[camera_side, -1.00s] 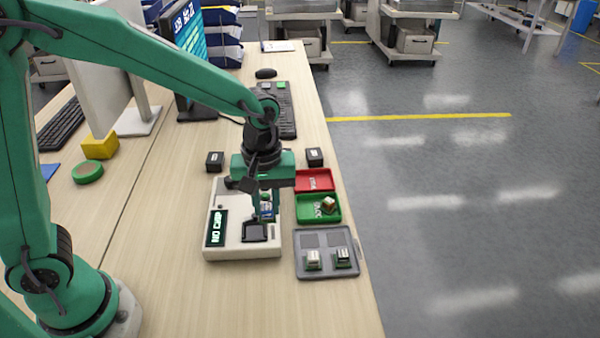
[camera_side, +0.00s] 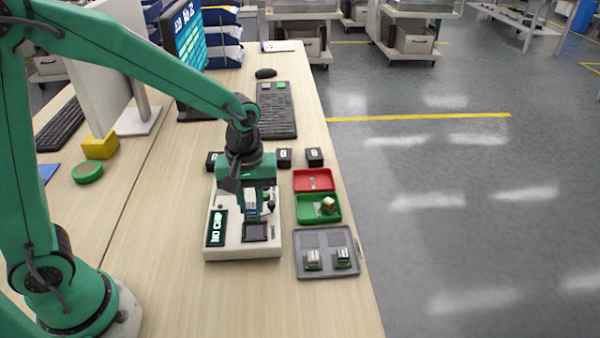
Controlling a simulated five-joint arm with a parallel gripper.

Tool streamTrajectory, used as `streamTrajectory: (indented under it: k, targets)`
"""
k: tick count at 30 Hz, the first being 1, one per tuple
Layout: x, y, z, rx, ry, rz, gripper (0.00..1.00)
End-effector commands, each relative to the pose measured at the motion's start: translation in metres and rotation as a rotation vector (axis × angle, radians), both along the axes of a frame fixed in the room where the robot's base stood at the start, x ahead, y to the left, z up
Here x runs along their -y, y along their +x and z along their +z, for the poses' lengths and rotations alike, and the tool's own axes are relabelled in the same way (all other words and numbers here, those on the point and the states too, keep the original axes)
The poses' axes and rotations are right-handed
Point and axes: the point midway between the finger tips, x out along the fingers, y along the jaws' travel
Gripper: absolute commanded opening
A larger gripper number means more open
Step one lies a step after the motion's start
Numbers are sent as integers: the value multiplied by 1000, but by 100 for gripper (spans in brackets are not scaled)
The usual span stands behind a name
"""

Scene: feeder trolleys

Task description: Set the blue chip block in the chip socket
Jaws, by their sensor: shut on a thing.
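The chip socket (camera_side: 255,232) is a dark square recess on the front right of a pale tester box (camera_side: 240,250). The box's display (camera_side: 216,229) reads "NO CHIP". My gripper (camera_side: 252,209) points down over the box, just behind the socket in the picture. It is shut on the blue chip block (camera_side: 252,197), which shows as a small blue and silver piece between the fingers. The block appears to be above the box, apart from the socket. The exact height is hard to tell, and the fingers hide part of the block.
Right of the box are a red tray (camera_side: 301,186), a green tray (camera_side: 304,209) holding a chip block, and a grey tray (camera_side: 327,272) with two chip blocks and two empty places. Small black boxes (camera_side: 314,157) stand behind. The front table is clear.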

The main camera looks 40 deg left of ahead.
Motion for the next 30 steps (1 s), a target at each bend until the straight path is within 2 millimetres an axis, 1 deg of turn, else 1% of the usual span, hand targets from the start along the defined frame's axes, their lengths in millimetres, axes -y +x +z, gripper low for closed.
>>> streamTrajectory:
  k: [6,15,21,30]
  targets:
    - [0,-1,-19,-4,1,0,0]
    - [0,0,-38,-2,1,0,0]
    - [0,0,-43,-1,1,0,0]
    - [0,0,-43,-1,1,0,0]
